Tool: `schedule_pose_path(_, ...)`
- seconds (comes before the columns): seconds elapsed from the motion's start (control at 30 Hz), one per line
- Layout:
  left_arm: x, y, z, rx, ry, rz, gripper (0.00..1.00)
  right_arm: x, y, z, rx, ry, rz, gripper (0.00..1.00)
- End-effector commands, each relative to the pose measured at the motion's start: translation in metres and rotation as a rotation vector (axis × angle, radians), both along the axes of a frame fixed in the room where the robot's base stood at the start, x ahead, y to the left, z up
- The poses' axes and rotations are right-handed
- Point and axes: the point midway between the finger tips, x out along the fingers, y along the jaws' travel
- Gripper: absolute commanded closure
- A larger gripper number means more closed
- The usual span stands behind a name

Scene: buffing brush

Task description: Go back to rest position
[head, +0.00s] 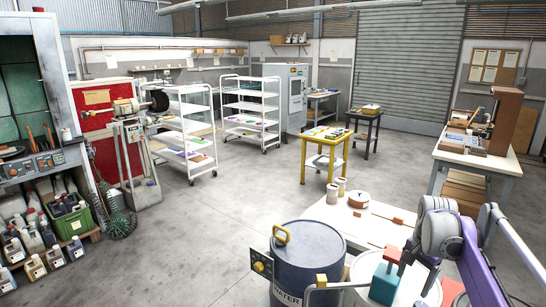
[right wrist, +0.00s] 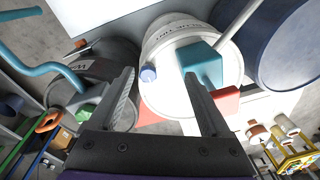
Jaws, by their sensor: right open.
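My right gripper (head: 418,266) is at the lower right of the head view, above the pails by the white table. In the right wrist view its two fingers (right wrist: 163,105) are spread apart, with nothing held between them. A white pail (right wrist: 180,42) with lettering lies beyond the fingers. A teal block (right wrist: 201,64) and a red piece (right wrist: 229,101) are at the pail, beside the right-hand finger; the teal block (head: 384,283) also shows in the head view. My left gripper is not in view.
A blue drum (head: 307,253) marked WATER stands left of my right gripper. A white table (head: 330,214) behind it carries a brown round piece (head: 358,200) and small jars. A yellow table (head: 325,165) and white rack carts stand farther back. Grey floor (head: 230,200) is clear at centre.

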Motion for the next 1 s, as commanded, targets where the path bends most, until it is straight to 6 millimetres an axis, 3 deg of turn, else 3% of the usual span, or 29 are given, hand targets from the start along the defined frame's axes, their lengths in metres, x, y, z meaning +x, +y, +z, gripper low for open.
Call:
schedule_pose_path(0.03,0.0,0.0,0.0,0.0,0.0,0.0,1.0,-0.013,0.022,0.003,-0.013,-0.021,0.069,0.19)
schedule_pose_path(0.1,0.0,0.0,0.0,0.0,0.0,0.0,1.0,-0.029,0.047,0.004,-0.035,-0.052,0.168,0.19)
schedule_pose_path(0.27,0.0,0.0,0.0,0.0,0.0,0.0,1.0,-0.075,0.1,-0.002,-0.086,-0.123,0.391,0.19)
schedule_pose_path(0.5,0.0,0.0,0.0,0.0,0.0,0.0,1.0,-0.157,0.164,-0.039,-0.176,-0.233,0.718,0.19)
schedule_pose_path(0.73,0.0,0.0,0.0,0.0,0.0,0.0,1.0,-0.224,0.2,-0.089,-0.263,-0.322,0.973,0.19)
schedule_pose_path(0.9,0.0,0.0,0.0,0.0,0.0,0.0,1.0,-0.246,0.21,-0.11,-0.296,-0.353,1.06,0.19)
schedule_pose_path(1.0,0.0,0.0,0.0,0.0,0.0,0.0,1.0,-0.249,0.211,-0.113,-0.301,-0.358,1.073,0.19)
